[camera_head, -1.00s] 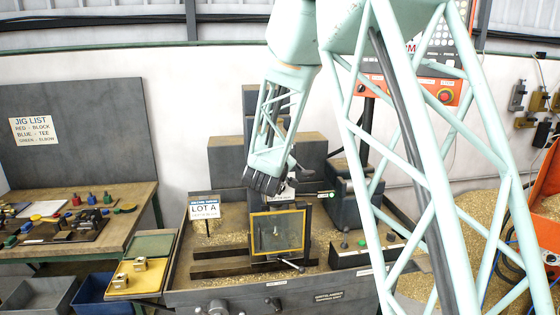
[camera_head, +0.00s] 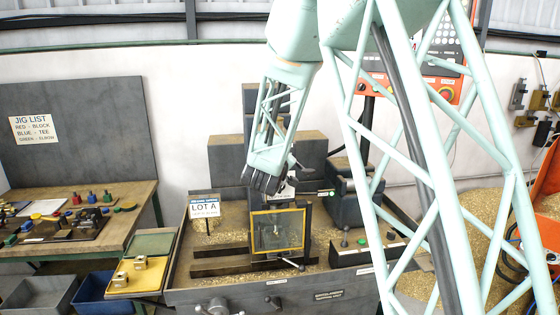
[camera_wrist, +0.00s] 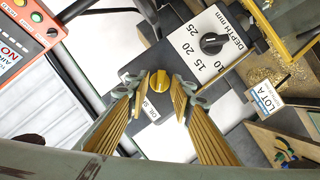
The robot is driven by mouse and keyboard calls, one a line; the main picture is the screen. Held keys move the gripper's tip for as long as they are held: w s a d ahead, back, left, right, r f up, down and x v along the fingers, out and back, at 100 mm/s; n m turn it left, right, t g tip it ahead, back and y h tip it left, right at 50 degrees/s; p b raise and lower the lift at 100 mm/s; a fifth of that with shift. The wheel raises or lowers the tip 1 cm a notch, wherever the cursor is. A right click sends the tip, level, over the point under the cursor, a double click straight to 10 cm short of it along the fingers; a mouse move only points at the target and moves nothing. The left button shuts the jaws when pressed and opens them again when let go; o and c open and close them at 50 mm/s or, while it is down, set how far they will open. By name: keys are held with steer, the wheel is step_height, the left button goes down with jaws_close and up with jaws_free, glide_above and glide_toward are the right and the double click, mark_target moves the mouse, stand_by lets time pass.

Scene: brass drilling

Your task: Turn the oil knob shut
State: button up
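In the wrist view a yellow oil knob (camera_wrist: 159,80) sits on a dark grey face, with a white label plate (camera_wrist: 155,106) reading "OIL" beside it. Part of the label's other lettering is hidden. My gripper (camera_wrist: 157,87) is open, with one ribbed finger on each side of the knob in the picture. Gaps show between knob and fingertips, and I see no contact. I cannot tell how deep the tips reach. In the head view my gripper (camera_head: 265,181) is at the machine, above the yellow-framed window; the oil knob cannot be made out there.
A black depth knob (camera_wrist: 212,43) on a white dial plate is close to the right finger. A LOT A sign (camera_head: 204,208) and the yellow-framed window (camera_head: 279,230) stand below my gripper. An orange control panel (camera_wrist: 28,32) is at upper left in the wrist view.

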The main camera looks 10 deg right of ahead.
steer(key=v, duration=1.1)
steer(key=shift+s+a, duration=0.15)
stand_by(0.5)
steer(key=s+a+f+m+g+y+b, duration=0.1)
steer(key=s+a+g+y+b, duration=0.15)
steer(key=s, duration=0.95)
steer(key=s+a+f+m+g+y+b, duration=0.15)
steer(key=s+y+b, duration=0.25)
steer(key=s, duration=0.7)
steer(key=s+d+f+m+g+b, duration=0.1)
steer(key=s+d+f+g, duration=0.1)
steer(key=s, duration=0.9)
steer(key=s+d+f+m+g+h+b, duration=0.1)
steer(key=s+d+f+g+b, duration=0.1)
steer(key=s, duration=0.9)
steer(key=s+d+f+m+g+h+b, duration=0.1)
steer(key=s+d+f+g+b, duration=0.1)
steer(key=s, duration=0.9)
steer(key=d+f, duration=0.1)
steer(key=d, duration=0.1)
steer(key=shift+d+f, duration=0.35)
steer(key=shift+f, duration=0.05)
steer(key=shift+w+m, duration=0.1)
steer(key=shift+m, duration=0.15)
